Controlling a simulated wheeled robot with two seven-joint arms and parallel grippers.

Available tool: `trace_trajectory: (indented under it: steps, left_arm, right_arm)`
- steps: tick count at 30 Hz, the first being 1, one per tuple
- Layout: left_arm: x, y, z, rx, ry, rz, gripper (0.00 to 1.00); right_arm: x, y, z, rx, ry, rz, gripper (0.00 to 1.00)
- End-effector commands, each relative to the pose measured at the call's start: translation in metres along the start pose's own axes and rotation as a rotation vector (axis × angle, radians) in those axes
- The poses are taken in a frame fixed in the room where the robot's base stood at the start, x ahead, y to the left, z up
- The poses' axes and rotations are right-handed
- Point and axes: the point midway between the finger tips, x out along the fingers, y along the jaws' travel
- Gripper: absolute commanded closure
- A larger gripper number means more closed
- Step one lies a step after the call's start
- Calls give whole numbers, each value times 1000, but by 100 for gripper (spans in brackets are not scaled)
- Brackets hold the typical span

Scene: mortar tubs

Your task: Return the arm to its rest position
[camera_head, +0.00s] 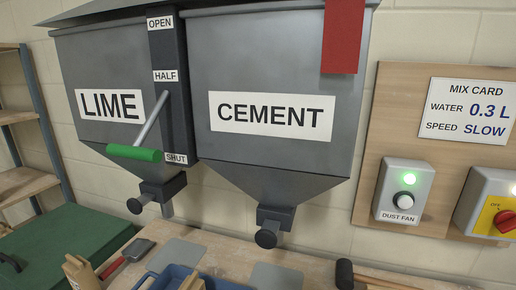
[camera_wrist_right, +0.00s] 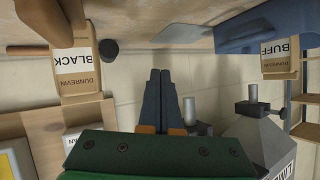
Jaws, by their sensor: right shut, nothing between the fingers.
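My right gripper (camera_wrist_right: 160,76) shows in the right wrist view, which looks upside down. Its two dark fingers lie together with nothing between them, and they point toward the workbench edge. The fingers are apart from the bags and the blue tub. No gripper shows in the head view, and my left gripper is not seen in either view.
The lime hopper (camera_head: 83,60) has a green-handled lever (camera_head: 133,153) slanting down near SHUT. The cement hopper (camera_head: 270,75) is beside it. A blue tub (camera_wrist_right: 245,35), a BLACK bag (camera_wrist_right: 78,75) and a BUFF bag (camera_wrist_right: 281,58) stand on the bench.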

Motion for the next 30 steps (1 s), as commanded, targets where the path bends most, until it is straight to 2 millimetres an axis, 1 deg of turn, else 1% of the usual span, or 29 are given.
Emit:
trace_trajectory:
  steps: [1,3,5,6,8,9,11,14,15,18,20,23,26,29,30]
  left_arm:
    - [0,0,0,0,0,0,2]
    - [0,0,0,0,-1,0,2]
    - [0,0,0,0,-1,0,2]
    - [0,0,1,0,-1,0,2]
    - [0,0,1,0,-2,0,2]
    - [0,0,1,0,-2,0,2]
    - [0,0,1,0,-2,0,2]
    - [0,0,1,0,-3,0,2]
    - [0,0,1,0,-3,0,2]
    - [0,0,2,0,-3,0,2]
    - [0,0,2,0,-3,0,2]
    - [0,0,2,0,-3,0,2]
    - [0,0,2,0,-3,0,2]
    - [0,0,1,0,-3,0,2]
    - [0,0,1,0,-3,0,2]
  right_arm:
    - [-6,-4,16,-28,-84,11,100]
    - [-17,-8,40,-73,-221,31,100]
    - [-30,-9,58,-106,-327,48,100]
    - [-39,-10,69,-127,-395,60,100]
    - [-53,-10,84,-152,-492,74,100]
    - [-64,-10,92,-168,-554,84,100]
    - [-80,-10,104,-187,-643,97,100]
    - [-110,-9,121,-214,-789,116,100]
    - [-101,-6,132,-215,-801,117,100]
    - [-84,-1,157,-215,-819,115,100]
    - [-75,2,173,-214,-830,114,100]
    - [-63,8,204,-215,-851,111,100]
    - [-54,14,240,-216,-875,108,100]
    - [-51,23,284,-218,-904,106,100]
    - [-53,27,305,-219,-920,105,100]
